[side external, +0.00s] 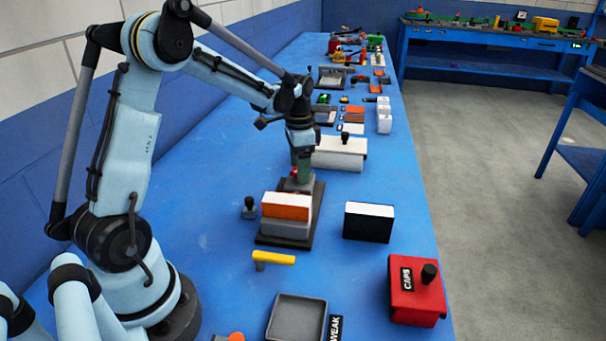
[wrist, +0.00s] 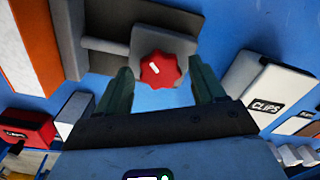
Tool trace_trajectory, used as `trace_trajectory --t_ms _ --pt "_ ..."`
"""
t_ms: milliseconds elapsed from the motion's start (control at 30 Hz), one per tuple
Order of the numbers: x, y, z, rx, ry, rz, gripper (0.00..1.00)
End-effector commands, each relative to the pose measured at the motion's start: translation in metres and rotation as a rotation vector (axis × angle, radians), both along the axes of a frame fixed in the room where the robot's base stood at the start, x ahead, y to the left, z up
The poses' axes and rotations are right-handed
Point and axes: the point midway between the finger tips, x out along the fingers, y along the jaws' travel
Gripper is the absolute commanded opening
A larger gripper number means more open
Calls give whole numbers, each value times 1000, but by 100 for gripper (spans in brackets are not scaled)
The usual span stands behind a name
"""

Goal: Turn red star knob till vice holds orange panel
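The red star knob (wrist: 162,70) sits on the grey vice (wrist: 110,47), and a white mark shows on the knob. In the side external view the knob (side external: 294,171) is mostly hidden under my gripper. The orange panel (side external: 287,206) stands in the vice behind a grey jaw (side external: 286,228); it also shows in the wrist view (wrist: 35,45). I cannot tell whether the jaws touch the panel. My gripper (wrist: 163,84) points down over the knob, its two fingers apart on either side of it. A gap shows between the fingers and the knob.
A black-and-white block (side external: 368,223) and a red CAPS box (side external: 415,290) stand right of the vice. A small black-knobbed piece (side external: 250,208) is close on its left. A yellow-handled tool (side external: 273,258) and grey tray (side external: 296,317) lie in front. A white CLIPS box (side external: 340,153) stands behind.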

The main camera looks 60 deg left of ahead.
Motion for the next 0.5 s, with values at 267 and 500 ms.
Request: trace_trajectory --t_ms 267,500 --pt "0 0 0 0 0 1 77" --pt "0 0 13 0 0 1 77"
